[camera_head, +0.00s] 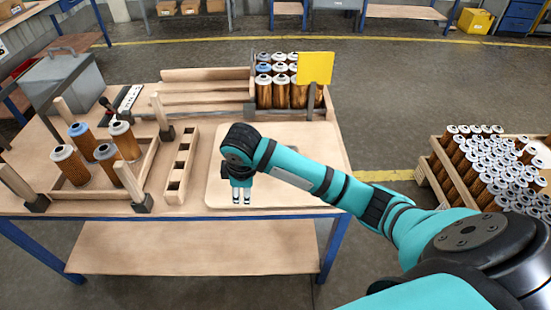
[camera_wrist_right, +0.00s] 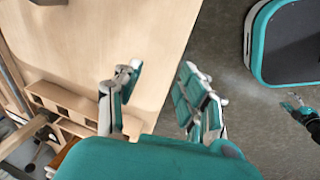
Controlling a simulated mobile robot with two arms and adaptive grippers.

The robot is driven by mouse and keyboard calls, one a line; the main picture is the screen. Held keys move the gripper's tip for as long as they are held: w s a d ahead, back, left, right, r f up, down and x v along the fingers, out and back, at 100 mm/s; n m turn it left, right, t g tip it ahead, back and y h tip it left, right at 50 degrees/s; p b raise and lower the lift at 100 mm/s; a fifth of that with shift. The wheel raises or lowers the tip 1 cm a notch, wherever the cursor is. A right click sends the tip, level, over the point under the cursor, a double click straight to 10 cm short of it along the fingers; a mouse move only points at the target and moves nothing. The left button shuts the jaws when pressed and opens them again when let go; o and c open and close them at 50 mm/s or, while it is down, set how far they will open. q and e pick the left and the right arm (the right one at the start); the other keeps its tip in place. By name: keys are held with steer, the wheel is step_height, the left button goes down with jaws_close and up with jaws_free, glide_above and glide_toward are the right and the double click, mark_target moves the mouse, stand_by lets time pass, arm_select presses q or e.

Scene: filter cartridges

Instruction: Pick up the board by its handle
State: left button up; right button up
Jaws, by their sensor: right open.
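The board is a flat, pale wooden panel with rounded corners (camera_head: 217,185), lying on the front middle of the workbench in the head view. My right arm covers part of it, and I cannot make out its handle. My right gripper (camera_head: 241,195) points down over the board's front left part. In the wrist view its fingers (camera_wrist_right: 160,92) stand wide apart with nothing between them, over the bench edge. A small teal and black gripper, seemingly my left one (camera_wrist_right: 295,105), shows at the right of the wrist view, too small to read.
Left of the board stand a wooden block with square holes (camera_head: 175,190) and a tray of several filter cartridges (camera_head: 70,165). Behind it is a crate of cartridges (camera_head: 272,95) with a yellow card (camera_head: 315,67). A full cartridge crate (camera_head: 440,175) stands right of the bench (camera_head: 110,208).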

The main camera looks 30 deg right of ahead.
steer(key=w+d+r+h, duration=0.1)
steer(key=w+d+r, duration=0.2)
steer(key=d+r, duration=0.35)
steer(key=w+d+r+h, duration=0.2)
steer(key=w+d+r, duration=0.2)
steer(key=d+r, duration=0.3)
steer(key=shift+g, duration=0.4)
steer(key=x, duration=0.3)
steer(key=a+x, duration=0.1)
steer(key=x, duration=0.6)
steer(key=shift+w+f, duration=0.15)
steer(key=shift+f, duration=0.35)
steer(key=shift+s+p+x, duration=0.2)
steer(key=shift+p+x, duration=0.15)
steer(key=shift+x, duration=2.3)
steer(key=shift+a, duration=0.15)
steer(key=c, duration=0.8)
jaws_close()
steer(key=shift+w, duration=0.1)
steer(key=shift+r, duration=0.1)
